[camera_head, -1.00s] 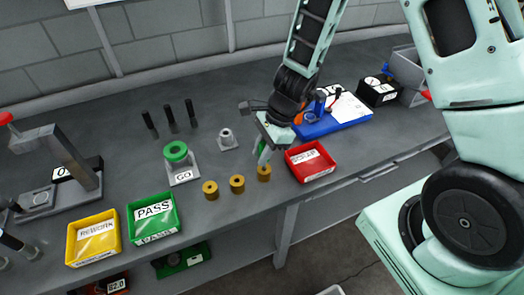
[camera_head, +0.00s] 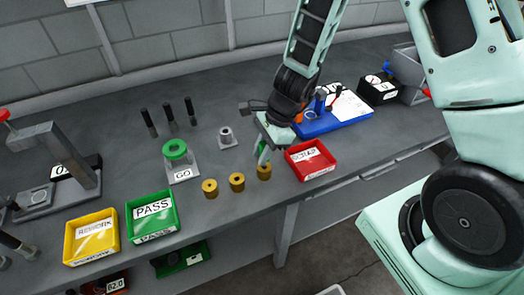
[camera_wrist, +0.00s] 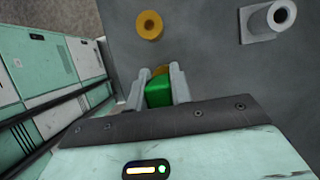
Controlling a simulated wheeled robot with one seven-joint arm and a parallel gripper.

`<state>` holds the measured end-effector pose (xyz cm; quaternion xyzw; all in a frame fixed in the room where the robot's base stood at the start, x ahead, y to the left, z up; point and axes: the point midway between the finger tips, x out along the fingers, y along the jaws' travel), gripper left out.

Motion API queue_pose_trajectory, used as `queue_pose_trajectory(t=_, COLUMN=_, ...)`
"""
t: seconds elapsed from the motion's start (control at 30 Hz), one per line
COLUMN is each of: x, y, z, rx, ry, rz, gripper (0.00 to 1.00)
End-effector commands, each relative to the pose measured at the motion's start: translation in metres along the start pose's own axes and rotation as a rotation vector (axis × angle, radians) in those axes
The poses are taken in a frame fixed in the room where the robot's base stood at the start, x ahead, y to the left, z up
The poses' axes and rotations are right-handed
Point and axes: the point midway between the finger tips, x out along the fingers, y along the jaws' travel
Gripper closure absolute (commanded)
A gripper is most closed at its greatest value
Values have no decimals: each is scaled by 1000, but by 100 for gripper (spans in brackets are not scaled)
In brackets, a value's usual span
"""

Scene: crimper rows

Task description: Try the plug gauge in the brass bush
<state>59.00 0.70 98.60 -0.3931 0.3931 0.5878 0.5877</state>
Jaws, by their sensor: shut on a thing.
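My gripper (camera_head: 264,153) is shut on the green plug gauge (camera_wrist: 158,94), whose green handle shows between the fingers in the wrist view. A brass bush (camera_head: 264,172) stands on the bench just below the gripper in the head view. In the wrist view the same bush (camera_wrist: 160,70) is mostly hidden behind the green handle and fingers. The gauge's lower end is hidden, so I cannot tell whether it is in the bush. Two more brass bushes (camera_head: 237,182) (camera_head: 210,188) stand in a row to the left.
A red SCRAP tray (camera_head: 325,169) sits close to the right of the gripper. A green PASS tray (camera_head: 153,236) and a yellow REWORK tray (camera_head: 95,259) lie at left. Behind are a GO stand with a green ring (camera_head: 176,150), a grey holder (camera_head: 228,138) and several dark pins.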

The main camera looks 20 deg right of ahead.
Motion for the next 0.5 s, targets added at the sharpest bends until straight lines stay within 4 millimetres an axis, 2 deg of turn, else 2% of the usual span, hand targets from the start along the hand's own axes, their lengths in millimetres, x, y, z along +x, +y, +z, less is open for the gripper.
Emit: queue_pose_trajectory(t=0.5, x=8, y=0, z=-3, rx=0, ry=0, rz=0, gripper=100)
